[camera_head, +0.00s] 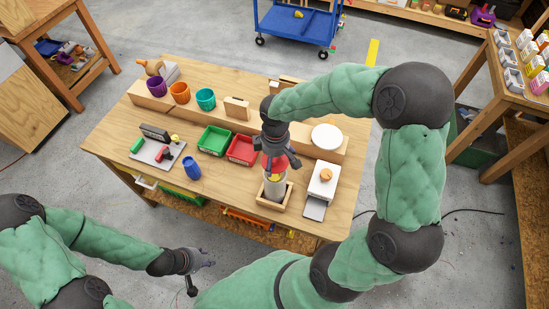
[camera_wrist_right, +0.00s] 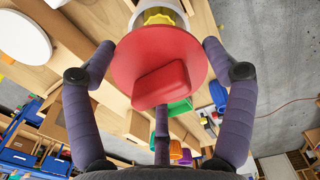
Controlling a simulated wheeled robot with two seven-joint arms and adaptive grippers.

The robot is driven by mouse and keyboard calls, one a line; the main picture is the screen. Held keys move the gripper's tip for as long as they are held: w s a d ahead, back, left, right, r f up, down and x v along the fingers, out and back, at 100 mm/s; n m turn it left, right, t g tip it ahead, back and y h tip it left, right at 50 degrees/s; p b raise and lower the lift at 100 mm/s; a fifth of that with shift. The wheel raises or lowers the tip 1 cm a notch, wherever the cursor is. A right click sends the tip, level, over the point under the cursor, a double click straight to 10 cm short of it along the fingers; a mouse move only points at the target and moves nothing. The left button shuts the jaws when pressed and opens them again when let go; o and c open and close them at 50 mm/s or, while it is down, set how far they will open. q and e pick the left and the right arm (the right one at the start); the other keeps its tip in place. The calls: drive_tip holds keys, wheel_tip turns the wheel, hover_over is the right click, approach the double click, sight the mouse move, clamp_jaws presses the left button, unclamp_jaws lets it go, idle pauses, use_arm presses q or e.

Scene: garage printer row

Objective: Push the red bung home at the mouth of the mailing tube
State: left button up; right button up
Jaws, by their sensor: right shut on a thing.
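The red bung (camera_head: 282,162) is a round disc with a raised grip block. In the right wrist view the bung (camera_wrist_right: 160,68) sits between the fingers of my right gripper (camera_wrist_right: 159,50), which is shut on it. In the head view my right gripper (camera_head: 275,158) points down over the mailing tube (camera_head: 274,190). The pale tube stands upright in a wooden holder (camera_head: 262,203). Something yellow (camera_wrist_right: 158,17) shows in its mouth, past the bung's edge. The bung appears to be above the mouth; the exact gap is unclear. My left gripper (camera_head: 199,268) is empty and open, off the table's front.
Green (camera_head: 214,140) and red (camera_head: 242,150) trays lie left of the tube. A white box device (camera_head: 322,181) stands close on its right. A raised wooden shelf behind carries several coloured cups and a white disc (camera_head: 326,137). A blue cup (camera_head: 192,168) stands further left.

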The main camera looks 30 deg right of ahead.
drive_tip(key=shift+f, duration=0.2)
drive_tip(key=b, duration=0.4)
hover_over(275, 176)
drive_tip(key=shift+w+f, duration=0.1)
drive_tip(key=shift+f, duration=2.15)
drive_tip(key=shift+f, duration=0.15)
drive_tip(key=shift+f+b, duration=0.6)
drive_tip(key=shift+f, duration=0.2)
drive_tip(key=shift+f, duration=0.2)
drive_tip(key=shift+f, duration=0.25)
